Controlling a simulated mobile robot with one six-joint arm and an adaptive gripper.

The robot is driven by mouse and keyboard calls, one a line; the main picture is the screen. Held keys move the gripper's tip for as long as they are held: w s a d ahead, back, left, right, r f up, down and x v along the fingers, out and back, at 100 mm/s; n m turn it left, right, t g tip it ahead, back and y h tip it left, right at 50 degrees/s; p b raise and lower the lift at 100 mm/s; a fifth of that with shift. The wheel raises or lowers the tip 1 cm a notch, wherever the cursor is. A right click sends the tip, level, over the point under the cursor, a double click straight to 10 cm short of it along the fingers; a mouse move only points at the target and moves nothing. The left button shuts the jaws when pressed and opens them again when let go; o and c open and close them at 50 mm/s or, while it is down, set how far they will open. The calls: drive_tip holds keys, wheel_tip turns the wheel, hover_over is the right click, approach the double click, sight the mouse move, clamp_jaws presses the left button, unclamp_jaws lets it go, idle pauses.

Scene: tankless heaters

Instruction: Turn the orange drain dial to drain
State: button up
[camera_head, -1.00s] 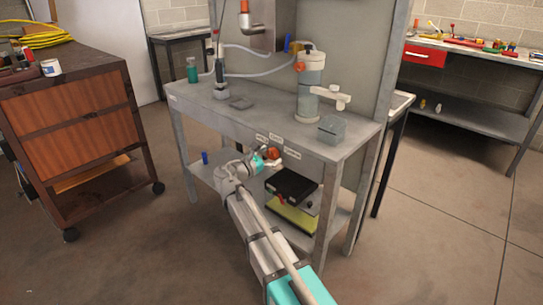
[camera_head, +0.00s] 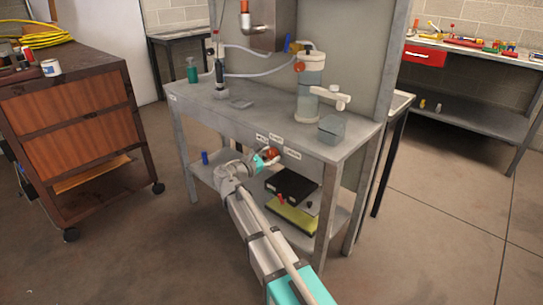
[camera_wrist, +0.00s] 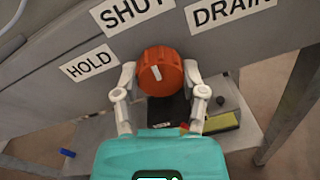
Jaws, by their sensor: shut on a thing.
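The orange drain dial (camera_wrist: 160,70) is on the front edge of the grey bench, and it also shows in the head view (camera_head: 270,153). Labels HOLD (camera_wrist: 89,62), SHUT (camera_wrist: 132,12) and DRAIN (camera_wrist: 230,10) surround it, at left, above and upper right. A white mark on the dial's face points up and slightly left, roughly toward SHUT. My gripper (camera_wrist: 160,82) has one finger on each side of the dial and is shut on it. The dial's lower rim is partly hidden in the head view by my gripper.
The bench top (camera_head: 260,120) holds a clear canister (camera_head: 311,85), a green bottle (camera_head: 192,70) and a translucent box (camera_head: 331,130). Below, a lower shelf carries a black box (camera_head: 291,186) and a yellow item (camera_head: 292,217). A wooden cabinet (camera_head: 70,110) stands left. Floor at right is clear.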

drive_tip(key=m, duration=0.5)
drive_tip(key=shift+s+d, duration=0.1)
drive_tip(key=m, duration=0.6)
drive_tip(key=shift+y+p, duration=0.3)
drive_tip(key=shift+p, duration=0.1)
drive_tip(key=o, duration=1)
drive_tip(key=shift+o, duration=0.7)
